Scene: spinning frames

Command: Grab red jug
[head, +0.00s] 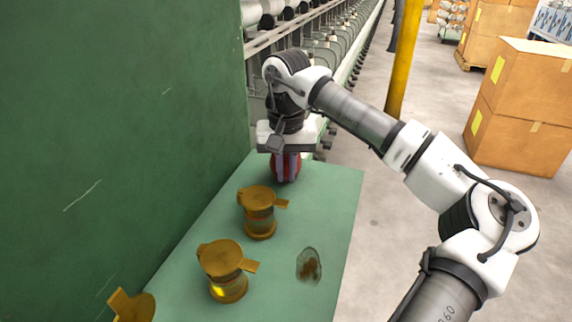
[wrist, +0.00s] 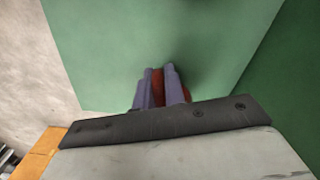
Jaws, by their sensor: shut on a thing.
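The red jug (head: 277,167) stands at the far end of the green table, mostly hidden behind my gripper. My gripper (head: 287,166) points down over it, with its fingers shut on the jug's body. In the wrist view, my gripper (wrist: 160,92) shows its two grey-purple fingertips with a strip of the red jug (wrist: 158,84) between them and more red at the right. The jug's handle and lid cannot be made out. I cannot tell whether the jug touches the table.
Several yellow-brown lidded jugs, one in the middle (head: 259,215) and one nearer (head: 222,272), line the green table (head: 335,200). A clear dish with brown stuff (head: 309,266) lies to their right. A tall green wall (head: 120,120) bounds the left. A yellow post (head: 404,55) and cardboard boxes (head: 520,110) stand right.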

